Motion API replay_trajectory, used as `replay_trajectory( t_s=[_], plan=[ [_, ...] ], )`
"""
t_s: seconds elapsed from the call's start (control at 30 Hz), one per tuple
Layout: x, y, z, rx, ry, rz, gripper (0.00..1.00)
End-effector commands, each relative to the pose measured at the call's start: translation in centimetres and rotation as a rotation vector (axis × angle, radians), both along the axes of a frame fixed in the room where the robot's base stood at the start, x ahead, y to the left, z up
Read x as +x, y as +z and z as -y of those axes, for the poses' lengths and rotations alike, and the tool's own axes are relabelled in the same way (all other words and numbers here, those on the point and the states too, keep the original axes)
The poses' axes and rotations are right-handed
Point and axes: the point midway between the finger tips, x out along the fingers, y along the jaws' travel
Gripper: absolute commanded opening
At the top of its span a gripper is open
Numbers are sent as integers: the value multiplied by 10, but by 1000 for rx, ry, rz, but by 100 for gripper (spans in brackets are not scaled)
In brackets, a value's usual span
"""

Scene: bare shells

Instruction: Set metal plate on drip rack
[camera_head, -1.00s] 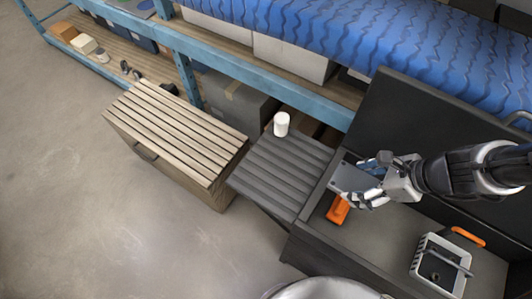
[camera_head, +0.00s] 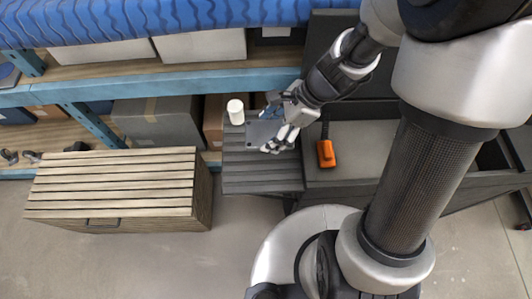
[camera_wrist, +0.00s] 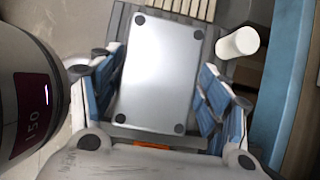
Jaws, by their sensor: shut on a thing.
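The metal plate (camera_head: 262,132), a flat grey rectangle with dark round spots at its corners, is held by my gripper (camera_head: 276,124). In the wrist view the plate (camera_wrist: 158,70) spans between the two blue-padded fingers (camera_wrist: 158,92). It is over the dark grey slatted rack (camera_head: 262,178), near its back right part. I cannot tell whether the plate touches the slats. A white cylinder (camera_head: 235,112) stands on the rack's back left, and it shows right of the plate in the wrist view (camera_wrist: 238,43).
A wooden slatted chest (camera_head: 115,185) stands left of the rack. A dark bench to the right bears an orange tool (camera_head: 326,153). A blue-framed shelf (camera_head: 180,82) with boxes runs behind. The front part of the rack is clear.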

Motion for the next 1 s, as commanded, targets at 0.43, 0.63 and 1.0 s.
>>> replay_trajectory(
  t_s=[0.43,0.63,1.0],
  plan=[
    [0,-90,-1,1,1,1,33],
    [0,-105,-1,2,1,0,33],
    [1,-133,-1,1,1,3,33]
  ],
)
